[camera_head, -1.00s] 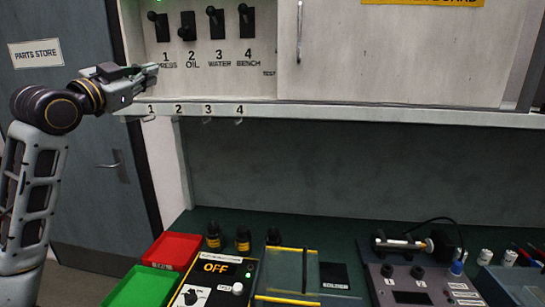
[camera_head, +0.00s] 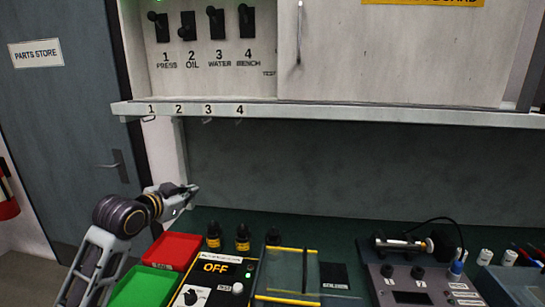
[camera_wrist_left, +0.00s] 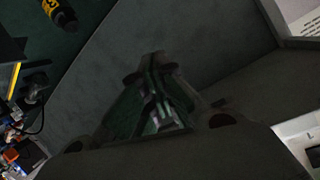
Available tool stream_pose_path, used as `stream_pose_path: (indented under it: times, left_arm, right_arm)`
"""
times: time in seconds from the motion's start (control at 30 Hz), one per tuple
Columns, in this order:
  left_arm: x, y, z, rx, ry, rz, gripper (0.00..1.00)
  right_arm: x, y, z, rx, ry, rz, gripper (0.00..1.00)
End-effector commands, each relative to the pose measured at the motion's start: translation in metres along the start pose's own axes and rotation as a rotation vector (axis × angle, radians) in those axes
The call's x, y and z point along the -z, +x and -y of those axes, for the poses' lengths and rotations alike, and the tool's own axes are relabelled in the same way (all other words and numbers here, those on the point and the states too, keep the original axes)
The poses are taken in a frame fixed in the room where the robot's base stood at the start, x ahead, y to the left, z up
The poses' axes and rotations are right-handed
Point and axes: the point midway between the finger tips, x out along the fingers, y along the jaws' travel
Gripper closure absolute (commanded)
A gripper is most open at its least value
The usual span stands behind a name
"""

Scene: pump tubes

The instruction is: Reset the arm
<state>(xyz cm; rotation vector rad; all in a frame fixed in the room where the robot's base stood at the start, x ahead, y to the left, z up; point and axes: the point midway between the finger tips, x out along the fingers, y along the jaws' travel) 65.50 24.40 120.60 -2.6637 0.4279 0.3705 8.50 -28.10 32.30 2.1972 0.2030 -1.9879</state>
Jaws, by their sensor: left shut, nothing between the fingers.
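My left gripper (camera_head: 190,189) is shut and empty. In the head view it is in the air at the lower left, above the back of the red tray (camera_head: 172,250) and below the shelf edge. In the left wrist view my left gripper (camera_wrist_left: 165,110) shows dark, its fingers together with nothing between them. The switch panel (camera_head: 205,75) with several black switches is above it, clear of the gripper. My right gripper is not in view.
A green tray (camera_head: 143,288), a box reading OFF (camera_head: 215,267) and small black bottles (camera_head: 243,238) stand on the bench. A shelf with numbered hooks (camera_head: 330,113) runs above. A grey device (camera_head: 425,285) sits at the right. The door (camera_head: 60,130) is at the left.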

Motion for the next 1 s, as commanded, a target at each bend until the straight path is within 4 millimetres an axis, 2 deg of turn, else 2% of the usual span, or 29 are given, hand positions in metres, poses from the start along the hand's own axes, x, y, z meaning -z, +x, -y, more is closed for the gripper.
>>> stream_pose_path:
  times: [0.1,0.47,0.77,1.0]
  left_arm:
    - [-0.033,0.003,-0.022,-0.02,-0.026,0.061,1.0]
    - [-0.122,-0.006,-0.082,-0.063,-0.104,0.243,1.0]
    - [-0.191,-0.028,-0.13,-0.088,-0.17,0.397,1.0]
    - [-0.241,-0.055,-0.166,-0.101,-0.224,0.522,1.0]
  right_arm:
    - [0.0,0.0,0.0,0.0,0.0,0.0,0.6]
    - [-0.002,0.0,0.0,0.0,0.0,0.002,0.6]
    - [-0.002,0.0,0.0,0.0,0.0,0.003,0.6]
    - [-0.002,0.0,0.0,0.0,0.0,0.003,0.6]
